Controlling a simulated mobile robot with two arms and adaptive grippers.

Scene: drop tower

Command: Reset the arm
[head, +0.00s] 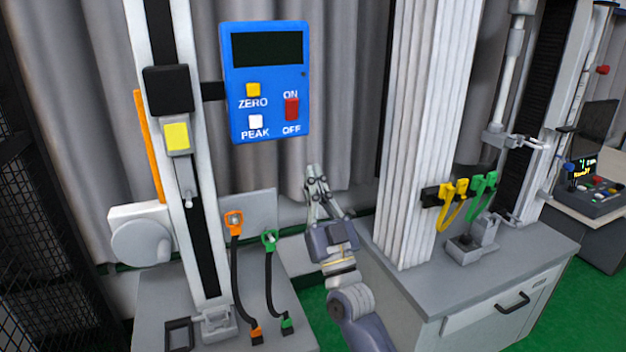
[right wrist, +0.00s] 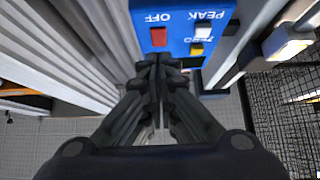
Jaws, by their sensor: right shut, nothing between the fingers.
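My right arm comes up from the bottom of the head view. Its right gripper (head: 315,172) points up, in front of the grey curtain and below the blue control box. In the right wrist view the right gripper (right wrist: 160,62) has its fingers together with nothing between them. The blue control box (head: 264,75) has a dark display, a yellow ZERO button, a white PEAK button and a red ON/OFF switch. It also shows upside down in the right wrist view (right wrist: 180,18), beyond the fingertips. The fingers appear apart from the box. My left gripper is not in view.
A test tower (head: 203,190) with a yellow-fronted block stands at left. A black mesh fence is far left.

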